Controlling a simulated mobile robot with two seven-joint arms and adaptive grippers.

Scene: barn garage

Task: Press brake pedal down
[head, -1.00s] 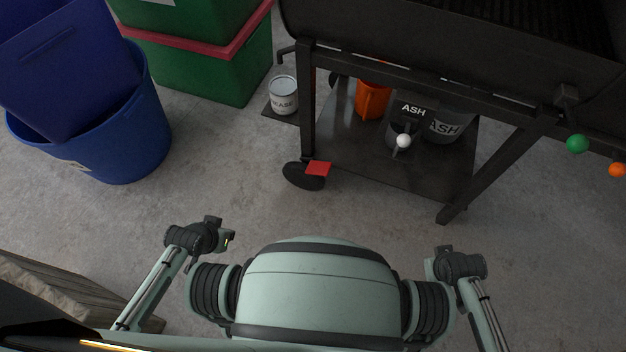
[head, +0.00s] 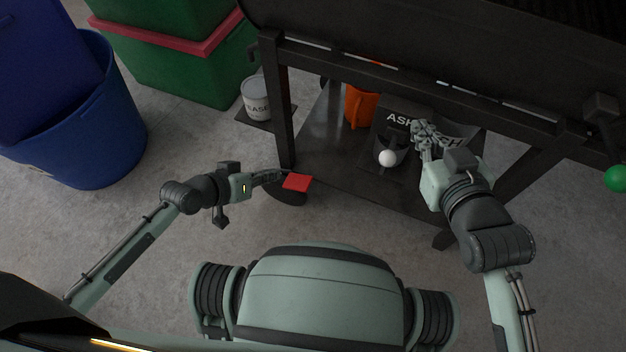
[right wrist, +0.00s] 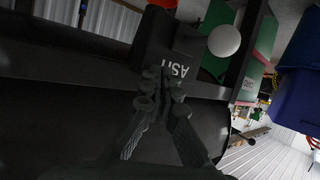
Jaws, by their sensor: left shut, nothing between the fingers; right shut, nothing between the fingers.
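The brake pedal is a flat red plate (head: 297,182) by the black caster wheel at the grill cart's front left leg in the head view. My left gripper (head: 278,177) is shut and empty, just left of the red pedal. Its fingertips are at the pedal's left edge; I cannot tell whether they touch it. My right gripper (head: 417,130) is shut and empty, in front of the ash bins at the cart's lower shelf. It also shows in the right wrist view (right wrist: 163,78), with its fingers together near the ASH label. The wheel is partly hidden behind my left gripper and the pedal.
A white ball knob (head: 387,158) sits close to the left of my right gripper. An orange container (head: 361,106) stands on the shelf and a grease can (head: 256,98) stands left of the cart leg. Blue bins (head: 110,150) are at left. The floor before the cart is open.

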